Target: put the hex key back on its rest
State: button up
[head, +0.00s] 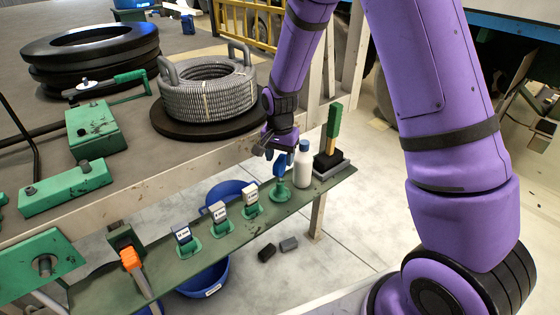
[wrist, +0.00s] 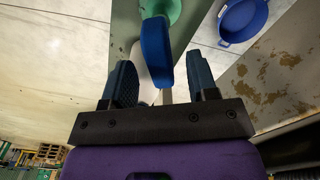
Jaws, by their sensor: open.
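A blue upright piece (head: 280,166), possibly the hex key's handle, stands on a round green base (head: 279,193) on the narrow green shelf. I cannot tell a hex key shape for certain. My gripper (head: 276,150) is just above it, at the end of the purple arm. In the wrist view my gripper (wrist: 162,82) is open, with one dark finger on each side. The blue piece (wrist: 157,50) reaches down in line with the gap between the fingers, and its green base (wrist: 163,8) shows at the top. I cannot tell whether they touch.
A white bottle (head: 303,168) and a green-handled brush (head: 333,130) stand close to the right of the blue piece. Several labelled blocks on green bases, including one block (head: 249,193), stand left along the shelf (head: 222,247). A grey hose coil (head: 208,97) lies on the bench behind.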

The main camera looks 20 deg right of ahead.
notch_tip(320, 180, up, 9)
jog(key=shift+f, duration=0.1)
dwell(0.6)
jog(key=s+d+r+n+t, duration=0.1)
jog(key=s+d+r+n, duration=0.1)
jog(key=s+r, duration=0.5)
jog(key=s+d+r+n+t, duration=0.15)
jog(key=s+r, duration=0.25)
jog(key=r, duration=0.5)
jog(key=s+d+r+n+t, duration=0.1)
jog(key=s+r+n, duration=0.1)
jog(key=s, duration=0.7)
jog(key=s+d+r+n+t, duration=0.1)
jog(key=s+d+r+n, duration=0.1)
jog(key=s, duration=0.7)
notch_tip(320, 180, up, 2)
jog(key=shift+s+d+r+n+t, duration=0.15)
jog(key=shift+d+n+t, duration=0.05)
jog(key=shift+n+t, duration=0.2)
